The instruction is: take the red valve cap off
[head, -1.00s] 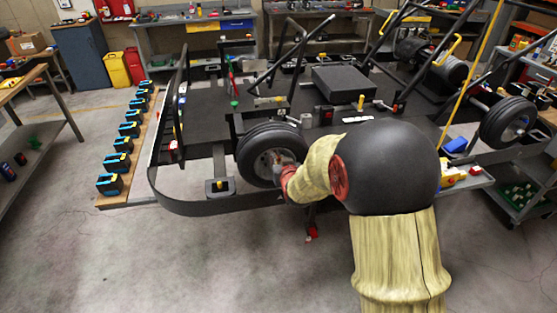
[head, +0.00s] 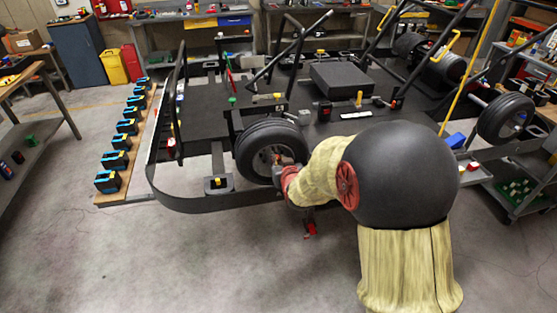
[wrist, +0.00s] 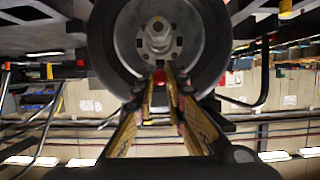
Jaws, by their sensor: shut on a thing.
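The kart's front wheel (head: 244,158) has a black tyre and a grey hub. The wheel also fills the top of the wrist view (wrist: 112,42), with its pale hub (wrist: 158,37) in the middle. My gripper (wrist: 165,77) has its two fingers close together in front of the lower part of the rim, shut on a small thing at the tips. I take this to be the red valve cap, which the fingertips mostly hide. I cannot tell whether it is still on the valve stem. In the head view my gripper (head: 279,166) is at the wheel's right lower side.
The kart's dark bumper rail (head: 200,206) curves around in front of the wheel. A small red item (head: 309,229) hangs below the frame. Several black-and-blue boxes (head: 108,181) stand on a board at the left. The floor in front is clear.

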